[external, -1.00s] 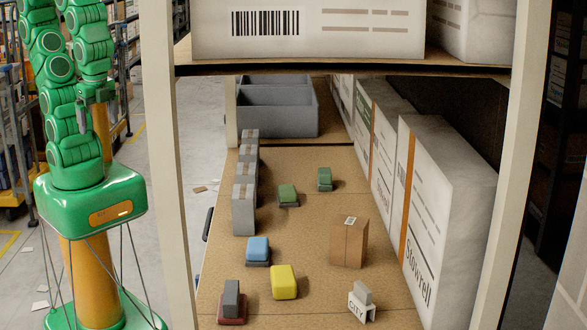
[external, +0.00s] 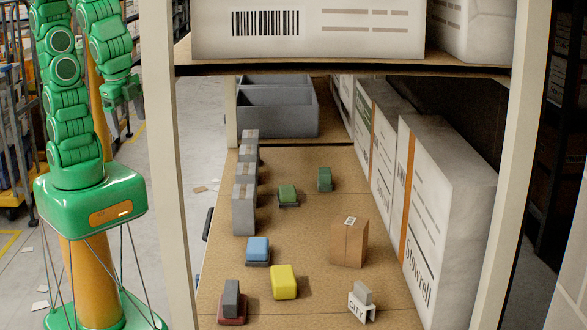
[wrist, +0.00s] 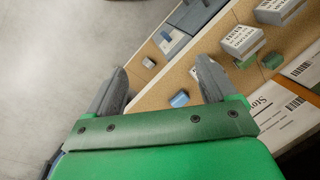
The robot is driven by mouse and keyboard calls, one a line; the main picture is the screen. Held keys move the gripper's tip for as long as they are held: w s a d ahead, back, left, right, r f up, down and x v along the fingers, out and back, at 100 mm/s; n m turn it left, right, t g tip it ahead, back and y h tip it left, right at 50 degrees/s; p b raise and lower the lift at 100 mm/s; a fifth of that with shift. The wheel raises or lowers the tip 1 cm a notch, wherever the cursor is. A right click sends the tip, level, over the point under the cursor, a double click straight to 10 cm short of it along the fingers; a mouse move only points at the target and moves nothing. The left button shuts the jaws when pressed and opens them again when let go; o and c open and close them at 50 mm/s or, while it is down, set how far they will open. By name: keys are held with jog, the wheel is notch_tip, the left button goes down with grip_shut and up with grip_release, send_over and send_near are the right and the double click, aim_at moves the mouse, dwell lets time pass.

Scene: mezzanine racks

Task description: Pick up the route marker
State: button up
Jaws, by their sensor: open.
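A small white stand lettered CITY (external: 359,308), with a grey block (external: 362,292) on its top, is at the front right of the shelf board in the external view. It looks like the route marker, but I cannot be sure. I cannot pick it out in the wrist view. My gripper (external: 122,122) is left of the rack, outside the shelf and well away from the stand. In the wrist view my gripper (wrist: 161,70) has its fingers wide apart with nothing between them.
The shelf board (external: 305,215) holds a yellow block (external: 284,282), a blue block (external: 257,248), a brown carton (external: 349,243) and green blocks (external: 287,193). Large white cartons (external: 450,230) line the right side. A pale rack post (external: 168,180) stands between my arm and the shelf.

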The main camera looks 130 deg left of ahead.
jog(key=w+a+n+t+y, duration=0.2)
jog(key=w+n+y, duration=0.15)
jog(key=w, duration=1.95)
jog(key=n+t+y, duration=0.3)
jog(key=n+y, duration=0.2)
send_over(360, 290)
jog(key=s+d, duration=0.7)
jog(key=s, duration=0.3)
notch_tip(360, 290, down, 14)
jog(key=w+a+f, duration=0.1)
jog(key=w+f, duration=0.2)
jog(key=w+a+f+n+y, duration=0.1)
jog(key=w+a+f, duration=0.1)
jog(key=f, duration=0.2)
jog(key=w+a+f+n+t, duration=0.1)
jog(key=w+f, duration=0.2)
jog(key=f, duration=0.1)
jog(key=shift+w+a+n, duration=0.2)
jog(key=shift+w+n, duration=0.05)
jog(key=shift+w, duration=0.05)
jog(key=shift+w+a+f+y, duration=0.25)
jog(key=shift+w+f, duration=0.05)
jog(key=shift+f, duration=0.2)
jog(key=shift+x, duration=2.05)
jog(key=shift+w+a+f, duration=0.1)
jog(key=shift+w+a, duration=0.1)
jog(key=shift+a, duration=0.2)
